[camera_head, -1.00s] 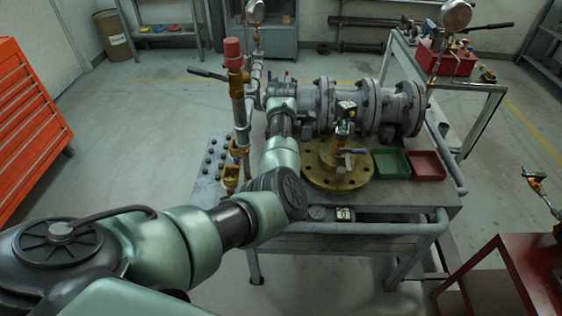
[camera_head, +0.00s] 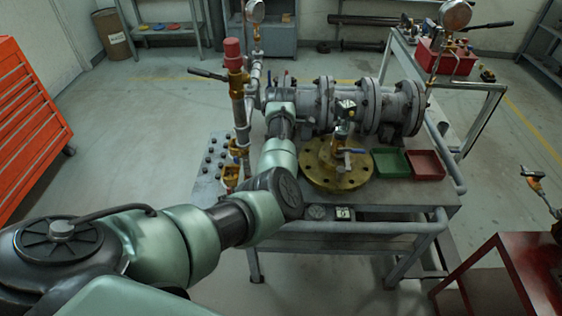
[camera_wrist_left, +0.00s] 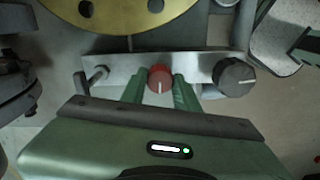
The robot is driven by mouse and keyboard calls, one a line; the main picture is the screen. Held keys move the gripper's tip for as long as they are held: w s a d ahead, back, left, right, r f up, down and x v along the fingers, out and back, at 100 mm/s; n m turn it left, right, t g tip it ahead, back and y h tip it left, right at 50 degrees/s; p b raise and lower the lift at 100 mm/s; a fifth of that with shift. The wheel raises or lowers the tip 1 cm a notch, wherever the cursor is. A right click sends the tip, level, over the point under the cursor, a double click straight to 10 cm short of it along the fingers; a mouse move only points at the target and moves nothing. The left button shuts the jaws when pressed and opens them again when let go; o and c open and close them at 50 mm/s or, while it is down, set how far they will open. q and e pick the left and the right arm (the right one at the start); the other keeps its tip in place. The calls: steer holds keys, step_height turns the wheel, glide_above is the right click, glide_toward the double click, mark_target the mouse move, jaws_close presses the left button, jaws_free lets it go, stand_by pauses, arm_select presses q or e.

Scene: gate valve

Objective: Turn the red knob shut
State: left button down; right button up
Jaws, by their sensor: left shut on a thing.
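The red knob (camera_wrist_left: 159,77) shows in the left wrist view, mounted on a light metal plate, with a pale pointer line running straight down its face in the picture. My left gripper (camera_wrist_left: 160,90) has its two green fingers on either side of the knob and is shut on it. In the head view the knob and the left gripper's fingers are hidden behind my left arm. My right gripper is in neither view.
A black knob (camera_wrist_left: 234,77) sits on the same plate, right of the red one. A brass flange (camera_head: 335,165) stands on the workbench, with a green tray (camera_head: 391,163) and a red tray (camera_head: 426,164) beside it. Grey flanged pipework (camera_head: 355,105) runs behind.

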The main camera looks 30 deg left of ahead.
arm_select(q)
steer(key=m+p, duration=0.3)
steer(key=shift+a+r+m, duration=0.1)
steer(key=shift+r+m, duration=0.15)
steer(key=shift+m, duration=0.05)
steer(key=m+p, duration=0.2)
steer(key=m, duration=0.2)
steer(key=shift+m+p, duration=0.3)
steer(key=shift+p, duration=0.05)
steer(key=m+p, duration=0.1)
steer(key=m, duration=0.3)
steer(key=shift+f+m+p, duration=0.1)
steer(key=shift+m+p, duration=0.2)
steer(key=shift+p, duration=0.1)
steer(key=shift+w+m+p, duration=0.1)
steer(key=shift+m+p, duration=0.45)
steer(key=shift+m, duration=1.75)
steer(key=shift+f, duration=0.1)
steer(key=c, duration=1.1)
jaws_free()
steer(key=shift+o, duration=0.2)
